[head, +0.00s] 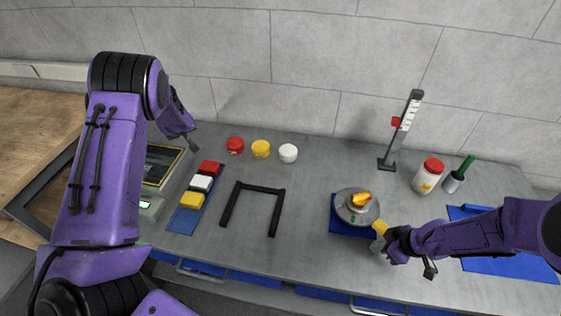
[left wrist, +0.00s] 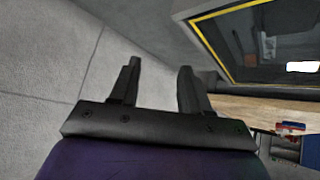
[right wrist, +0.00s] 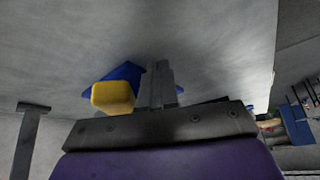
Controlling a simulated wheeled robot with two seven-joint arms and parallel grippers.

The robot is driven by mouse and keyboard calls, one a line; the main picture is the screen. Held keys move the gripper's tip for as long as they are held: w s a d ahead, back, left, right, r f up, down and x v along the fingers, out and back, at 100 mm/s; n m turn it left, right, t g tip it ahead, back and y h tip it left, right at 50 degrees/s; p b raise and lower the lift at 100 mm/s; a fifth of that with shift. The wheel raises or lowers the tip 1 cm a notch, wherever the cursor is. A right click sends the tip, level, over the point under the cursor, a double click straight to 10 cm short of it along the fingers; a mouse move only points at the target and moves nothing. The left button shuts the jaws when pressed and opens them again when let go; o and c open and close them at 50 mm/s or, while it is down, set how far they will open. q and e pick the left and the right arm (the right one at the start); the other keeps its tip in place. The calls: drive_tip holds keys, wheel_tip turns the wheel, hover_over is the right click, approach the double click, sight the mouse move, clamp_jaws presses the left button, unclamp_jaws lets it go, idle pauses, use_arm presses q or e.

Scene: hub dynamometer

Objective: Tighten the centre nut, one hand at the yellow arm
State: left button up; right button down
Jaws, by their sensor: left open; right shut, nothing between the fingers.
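The hub is a round grey disc (head: 348,214) on a blue base (head: 340,230), right of the middle of the bench. An orange-yellow piece (head: 361,199), perhaps the centre nut, sits on top. The yellow arm (head: 381,228) sticks out at the hub's front right. My right gripper (head: 380,246) is shut and empty beside the yellow arm's end. In the right wrist view the yellow end (right wrist: 113,97) lies just left of the shut fingers (right wrist: 160,85); I cannot tell whether they touch. My left gripper (head: 191,142) is open and empty, high at the left; its spread fingers show in the left wrist view (left wrist: 157,88).
A black U-shaped frame (head: 260,188) lies mid-bench. Red (head: 235,145), yellow (head: 261,149) and white (head: 288,153) pots stand behind it. A blue tray (head: 183,220) of blocks lies left. A scale stand (head: 402,130), jar (head: 428,176) and cup (head: 453,182) stand behind the hub.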

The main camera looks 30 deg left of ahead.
use_arm(q)
drive_tip(key=w+d+r+n+t, duration=0.3)
drive_tip(key=w+d+t, duration=0.1)
drive_tip(key=w+d, duration=0.95)
drive_tip(key=w+d+r+n, duration=0.25)
drive_tip(key=w+d, duration=0.25)
drive_tip(key=d, duration=0.5)
drive_tip(key=n+g+h, duration=0.6)
drive_tip(key=n+g, duration=0.3)
hover_over(362, 193)
wheel_tip(362, 193, down, 2)
drive_tip(key=shift+a, duration=0.15)
drive_tip(key=shift+s+d+f+g, duration=0.1)
drive_tip(key=shift+d+g, duration=0.1)
drive_tip(key=shift+g, duration=0.1)
drive_tip(key=shift+f, duration=3.4)
drive_tip(key=shift+a, duration=0.1)
